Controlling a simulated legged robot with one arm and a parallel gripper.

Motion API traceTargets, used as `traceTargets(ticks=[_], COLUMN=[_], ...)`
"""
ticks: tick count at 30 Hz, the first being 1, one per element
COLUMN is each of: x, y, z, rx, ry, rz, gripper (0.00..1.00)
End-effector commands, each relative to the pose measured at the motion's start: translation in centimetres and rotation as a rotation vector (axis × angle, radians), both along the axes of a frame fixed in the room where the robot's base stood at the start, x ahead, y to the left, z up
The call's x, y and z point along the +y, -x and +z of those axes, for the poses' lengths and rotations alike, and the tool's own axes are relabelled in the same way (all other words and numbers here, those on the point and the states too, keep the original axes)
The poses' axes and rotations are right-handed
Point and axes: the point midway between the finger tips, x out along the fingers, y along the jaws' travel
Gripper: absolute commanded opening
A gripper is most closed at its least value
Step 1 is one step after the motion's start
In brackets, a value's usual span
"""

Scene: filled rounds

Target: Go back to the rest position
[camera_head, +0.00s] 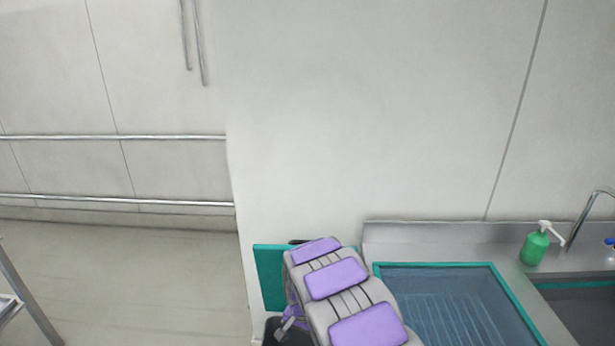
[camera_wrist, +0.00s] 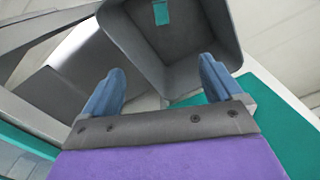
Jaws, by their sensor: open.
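My gripper (camera_wrist: 160,92) shows in the wrist view with its two blue fingers spread apart and nothing between them. Beyond the fingers is a dark grey open bin (camera_wrist: 135,40) with a small teal patch on its inner wall. The fingers appear over or in front of the bin's opening; I cannot tell the exact gap. In the head view, my arm with its purple pads reaches up from the bottom centre, and the gripper is hidden there.
A metal counter (camera_head: 450,234) with a teal-rimmed basin (camera_head: 440,266) stands at the right. A green pump bottle (camera_head: 535,248) and a tap (camera_head: 582,222) are on it. A teal panel (camera_head: 268,275) is left of my arm. Open floor (camera_head: 130,270) lies to the left, with wall rails (camera_head: 115,137) behind.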

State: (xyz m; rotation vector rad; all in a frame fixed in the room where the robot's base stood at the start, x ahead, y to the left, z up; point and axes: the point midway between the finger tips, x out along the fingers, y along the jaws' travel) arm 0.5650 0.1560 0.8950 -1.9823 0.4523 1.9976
Motion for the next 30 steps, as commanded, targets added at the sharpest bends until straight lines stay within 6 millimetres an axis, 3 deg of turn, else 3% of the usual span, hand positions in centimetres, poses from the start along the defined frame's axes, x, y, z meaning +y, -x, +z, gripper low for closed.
traceTargets(ticks=[8,15,21,30], x=[-5.2,-9.0,-11.4,-13.8], y=[3.9,9.1,14.4,23.4], z=[8.1,14.2,18.1,22.3], rx=[0.014,0.039,0.061,0.096], ry=[0.029,0.035,0.027,0.001], rz=[0.039,0.086,0.132,0.222], gripper=[0.93,0.93,0.93,0.93])
